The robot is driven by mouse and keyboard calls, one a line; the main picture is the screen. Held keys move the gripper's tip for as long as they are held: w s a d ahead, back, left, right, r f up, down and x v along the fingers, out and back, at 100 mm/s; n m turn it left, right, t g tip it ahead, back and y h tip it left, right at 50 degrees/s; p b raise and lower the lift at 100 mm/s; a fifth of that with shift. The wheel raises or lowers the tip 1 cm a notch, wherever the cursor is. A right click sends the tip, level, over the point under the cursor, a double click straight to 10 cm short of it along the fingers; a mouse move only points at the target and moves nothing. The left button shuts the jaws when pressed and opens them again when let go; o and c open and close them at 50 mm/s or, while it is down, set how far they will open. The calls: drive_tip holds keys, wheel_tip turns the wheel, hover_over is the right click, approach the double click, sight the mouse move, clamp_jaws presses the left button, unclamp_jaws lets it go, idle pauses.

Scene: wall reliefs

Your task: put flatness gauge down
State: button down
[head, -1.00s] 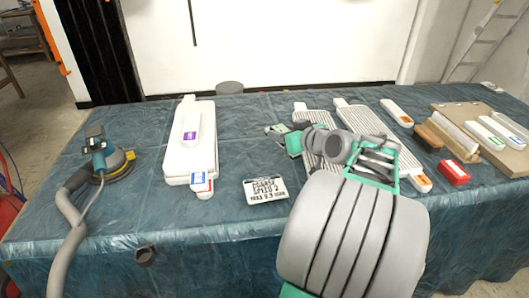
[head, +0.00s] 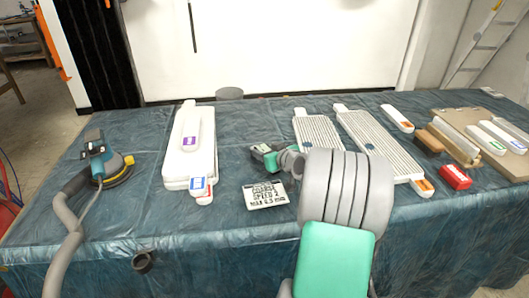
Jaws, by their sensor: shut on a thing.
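My gripper (head: 262,153), dark with a green body, is low over the middle of the table, just behind the printed card and left of the ribbed grey boards. It points away to the back left and is shut on the flatness gauge. The gauge itself is mostly hidden by the gripper and too small to make out. I cannot tell whether it touches the table. My arm fills the lower right of the head view and hides part of the table's front edge.
The table (head: 110,215) has a blue plastic cover. A sander (head: 108,168) with a hose stands left. White blocks (head: 178,165) are stacked left of centre. The printed card (head: 265,194) lies in front. Ribbed boards (head: 378,146), a red box (head: 455,177) and sanding blocks (head: 466,143) lie right.

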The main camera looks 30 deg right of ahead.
drive_tip(key=c, duration=0.8)
unclamp_jaws()
drive_tip(key=shift+f, duration=0.15)
drive_tip(key=shift+r+p, duration=0.3)
drive_tip(key=shift+r, duration=0.05)
drive_tip(key=v, duration=1.1)
drive_tip(key=shift+s+d+f, duration=0.1)
drive_tip(key=shift+f, duration=0.05)
drive_tip(key=shift+s, duration=0.4)
